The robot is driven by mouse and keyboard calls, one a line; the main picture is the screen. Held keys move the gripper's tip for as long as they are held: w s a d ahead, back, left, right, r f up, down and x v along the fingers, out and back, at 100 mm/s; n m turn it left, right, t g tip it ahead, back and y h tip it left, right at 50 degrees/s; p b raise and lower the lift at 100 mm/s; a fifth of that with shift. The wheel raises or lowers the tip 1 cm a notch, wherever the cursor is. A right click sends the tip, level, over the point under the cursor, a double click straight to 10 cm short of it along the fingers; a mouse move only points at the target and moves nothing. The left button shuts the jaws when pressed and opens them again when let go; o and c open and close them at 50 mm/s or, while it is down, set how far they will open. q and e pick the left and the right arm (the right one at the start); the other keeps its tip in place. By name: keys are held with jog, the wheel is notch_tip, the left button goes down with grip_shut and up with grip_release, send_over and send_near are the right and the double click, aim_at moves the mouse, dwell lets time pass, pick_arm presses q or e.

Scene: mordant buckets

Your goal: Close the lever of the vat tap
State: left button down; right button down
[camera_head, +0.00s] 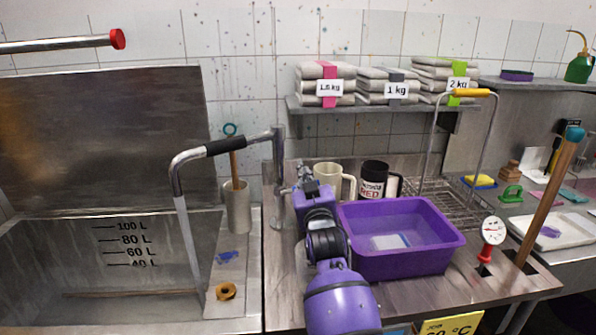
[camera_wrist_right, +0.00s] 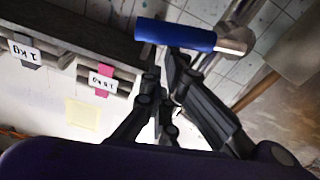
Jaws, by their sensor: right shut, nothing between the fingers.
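The vat tap (camera_head: 221,148) rises from the counter beside the vat, its black-sleeved spout bent over the vat. A pale stream (camera_head: 190,245) runs from the spout down into the vat. In the right wrist view the lever's blue grip (camera_wrist_right: 175,34) lies just beyond the fingers. My right gripper (camera_head: 305,172) is shut and empty, close to the right of the tap post. In the wrist view its fingertips (camera_wrist_right: 168,65) are near the blue grip; I cannot tell whether they touch. My left gripper is out of view.
A purple basin (camera_head: 400,262), a cream mug (camera_head: 331,180) and a black mug (camera_head: 373,180) stand right of my arm. A metal cup (camera_head: 237,207) with a wooden-handled tool stands left of the post. A shelf (camera_head: 375,119) of folded cloth is behind. The steel vat (camera_head: 130,225) fills the left.

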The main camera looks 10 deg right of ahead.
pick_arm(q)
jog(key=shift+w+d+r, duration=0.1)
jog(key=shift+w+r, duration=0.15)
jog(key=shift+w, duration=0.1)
pick_arm(e)
jog(key=shift+d+f+m+h, duration=0.15)
jog(key=shift+d+f+m, duration=0.2)
jog(key=shift+m, duration=0.35)
jog(key=shift+d+f+m+h, duration=0.15)
jog(key=shift+d+f+m, duration=0.1)
jog(key=shift+f+m, duration=0.35)
jog(key=shift+r, duration=0.1)
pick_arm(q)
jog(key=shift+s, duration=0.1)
pick_arm(e)
jog(key=shift+r, duration=0.1)
